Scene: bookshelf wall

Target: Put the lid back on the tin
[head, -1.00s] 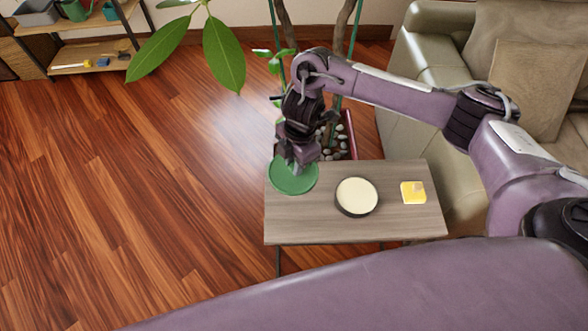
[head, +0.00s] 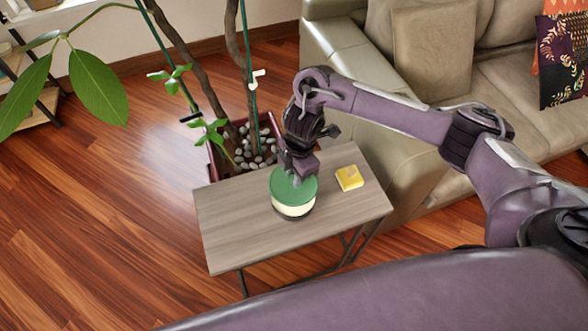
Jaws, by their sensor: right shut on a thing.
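The round green lid (head: 281,194) is in my right gripper (head: 296,178), which is shut on its top. The tin (head: 293,211) stands on the small wooden table. The lid is over the tin and hides most of its cream-coloured top. A cream crescent and the tin's dark side show below the lid's front edge. The lid looks a little raised and offset toward the back; I cannot tell whether it touches the tin. My left gripper is out of view.
The small table (head: 235,220) is bare on its left. A yellow block-like item (head: 349,178) lies right of the tin. A planter with stones (head: 250,150) and plant stems stands behind the table. A sofa (head: 420,160) is at the back right.

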